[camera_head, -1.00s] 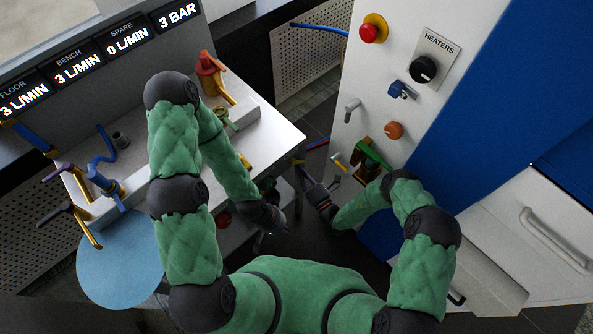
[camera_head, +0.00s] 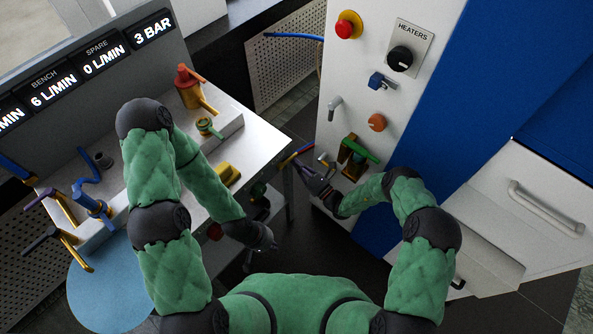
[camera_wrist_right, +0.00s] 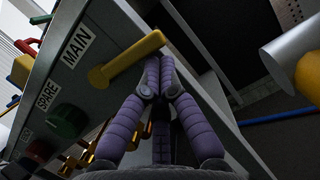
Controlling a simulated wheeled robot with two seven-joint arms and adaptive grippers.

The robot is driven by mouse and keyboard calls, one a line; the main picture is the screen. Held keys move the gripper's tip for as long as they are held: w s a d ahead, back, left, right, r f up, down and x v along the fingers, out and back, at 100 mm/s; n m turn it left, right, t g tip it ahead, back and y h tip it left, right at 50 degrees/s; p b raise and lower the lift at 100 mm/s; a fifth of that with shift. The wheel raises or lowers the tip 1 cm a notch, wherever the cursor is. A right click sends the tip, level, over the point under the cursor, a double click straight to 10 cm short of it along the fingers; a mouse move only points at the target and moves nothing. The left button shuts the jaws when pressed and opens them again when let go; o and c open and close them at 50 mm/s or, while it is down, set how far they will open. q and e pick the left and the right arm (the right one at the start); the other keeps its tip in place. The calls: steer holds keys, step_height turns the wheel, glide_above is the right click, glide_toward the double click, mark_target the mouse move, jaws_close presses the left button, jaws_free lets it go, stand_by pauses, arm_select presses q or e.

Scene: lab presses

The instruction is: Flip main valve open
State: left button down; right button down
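The main valve's yellow lever (camera_wrist_right: 125,62) shows in the right wrist view, sticking out sideways from a grey panel beside the label MAIN (camera_wrist_right: 77,47). My right gripper (camera_wrist_right: 159,62) has its purple fingers brought together at the tips. The tips are just below the lever's free end; I cannot tell whether they touch it. Nothing shows between them. In the head view my right gripper (camera_head: 317,184) is between the bench and the white cabinet. My left gripper (camera_head: 266,243) hangs low beside the bench, its fingers too small to read. I cannot make out the main lever in the head view.
The bench (camera_head: 265,140) carries several coloured taps and a display reading BENCH 6 L/MIN, SPARE 0 L/MIN, 3 BAR (camera_head: 153,30). The white cabinet (camera_head: 345,80) has knobs and a green-handled valve (camera_head: 360,150) near my right gripper. A green knob (camera_wrist_right: 66,122) sits by the SPARE label.

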steer(key=v, duration=1.2)
steer(key=shift+w, duration=0.1)
stand_by(0.4)
